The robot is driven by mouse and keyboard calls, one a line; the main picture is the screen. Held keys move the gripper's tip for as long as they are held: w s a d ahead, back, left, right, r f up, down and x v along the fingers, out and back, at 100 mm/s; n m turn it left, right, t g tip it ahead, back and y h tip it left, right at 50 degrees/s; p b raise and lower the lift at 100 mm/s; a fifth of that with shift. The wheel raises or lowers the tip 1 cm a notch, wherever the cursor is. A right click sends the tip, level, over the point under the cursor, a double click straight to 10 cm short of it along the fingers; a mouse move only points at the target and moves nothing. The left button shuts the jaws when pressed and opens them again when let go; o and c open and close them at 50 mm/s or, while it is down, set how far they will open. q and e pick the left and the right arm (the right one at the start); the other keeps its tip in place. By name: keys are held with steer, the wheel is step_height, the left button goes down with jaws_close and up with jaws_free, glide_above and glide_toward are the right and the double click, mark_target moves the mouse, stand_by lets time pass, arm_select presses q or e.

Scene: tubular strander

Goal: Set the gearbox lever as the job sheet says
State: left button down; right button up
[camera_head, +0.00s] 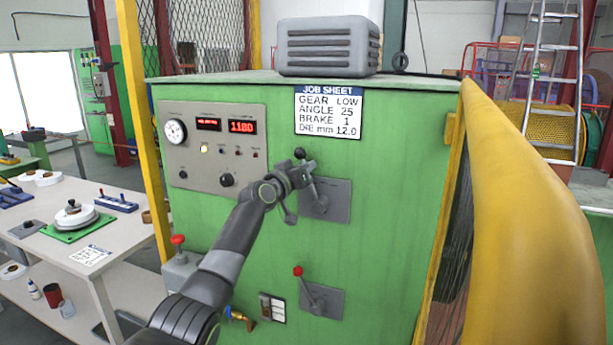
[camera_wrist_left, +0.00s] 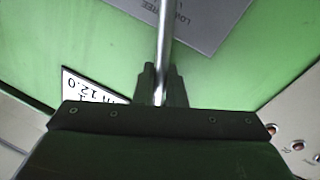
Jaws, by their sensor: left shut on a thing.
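The gearbox lever's grey plate (camera_head: 336,203) is on the cabinet front below the sheet. In the left wrist view the plate (camera_wrist_left: 195,18) shows part of its lettering, LOW and what looks like FREE. My left gripper (camera_head: 304,172) is shut on the gearbox lever, whose metal rod (camera_wrist_left: 165,45) runs between the fingers (camera_wrist_left: 162,88). A dark knob (camera_head: 299,153) shows above the gripper. The gripper hides most of the lever, so its exact setting is unclear. My right gripper is not in view.
Below is a red-knobbed lever (camera_head: 298,271) on another grey plate (camera_head: 328,300). A second red knob (camera_head: 177,239) stands lower left. A control panel (camera_head: 214,146) is left of my gripper. A yellow guard (camera_head: 520,220) bulges at the right. A workbench (camera_head: 120,240) stands left.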

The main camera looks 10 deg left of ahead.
arm_select(q)
steer(key=shift+w+a+f+n+t+b, duration=0.15)
steer(key=shift+a+f+n+b, duration=0.1)
steer(key=shift+a+n+b, duration=0.3)
steer(key=shift+a+f+n+t+b, duration=0.2)
steer(key=shift+a+n+b, duration=0.1)
steer(key=shift+n+b, duration=0.25)
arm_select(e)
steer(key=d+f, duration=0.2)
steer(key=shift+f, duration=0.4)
arm_select(q)
steer(key=c, duration=1.6)
jaws_free()
steer(key=shift+a, duration=0.1)
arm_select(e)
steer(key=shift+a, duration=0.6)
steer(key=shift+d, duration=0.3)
